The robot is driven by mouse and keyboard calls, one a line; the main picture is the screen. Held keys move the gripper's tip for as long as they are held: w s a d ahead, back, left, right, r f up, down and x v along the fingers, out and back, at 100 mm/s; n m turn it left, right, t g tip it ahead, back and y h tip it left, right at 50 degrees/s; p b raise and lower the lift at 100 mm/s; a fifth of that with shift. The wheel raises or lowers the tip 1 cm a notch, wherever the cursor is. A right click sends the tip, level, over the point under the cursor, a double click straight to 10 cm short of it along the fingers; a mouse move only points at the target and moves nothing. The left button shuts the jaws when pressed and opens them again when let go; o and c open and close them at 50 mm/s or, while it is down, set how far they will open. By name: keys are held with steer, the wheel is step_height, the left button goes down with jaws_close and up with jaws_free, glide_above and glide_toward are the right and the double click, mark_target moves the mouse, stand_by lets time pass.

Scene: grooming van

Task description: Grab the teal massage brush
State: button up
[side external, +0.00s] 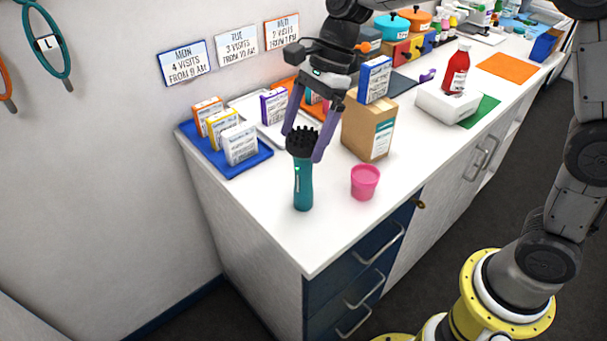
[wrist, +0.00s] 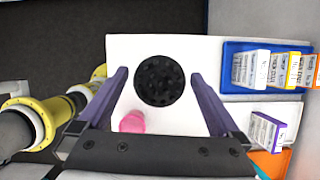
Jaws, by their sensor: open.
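The teal massage brush (side external: 303,184) stands upright on the white counter near its front left corner, its black bristle head at the top. In the wrist view only the round black head (wrist: 160,81) shows, with the teal handle hidden below it. My gripper (side external: 304,146) is open, with its purple fingers pointing down and their tips around the height of the brush head. In the wrist view the head lies between the two fingers (wrist: 160,76), with a gap on each side. The fingers do not appear to be closed on it.
A pink cup (side external: 365,182) stands right of the brush, close to it. A brown cardboard box (side external: 369,131) stands behind the cup. A blue tray (side external: 263,154) with several small boxes is at the back left. The counter's front left corner is clear.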

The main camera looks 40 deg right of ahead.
steer(key=shift+c, duration=0.2)
jaws_close()
steer(key=shift+r, duration=0.1)
steer(key=shift+r, duration=0.15)
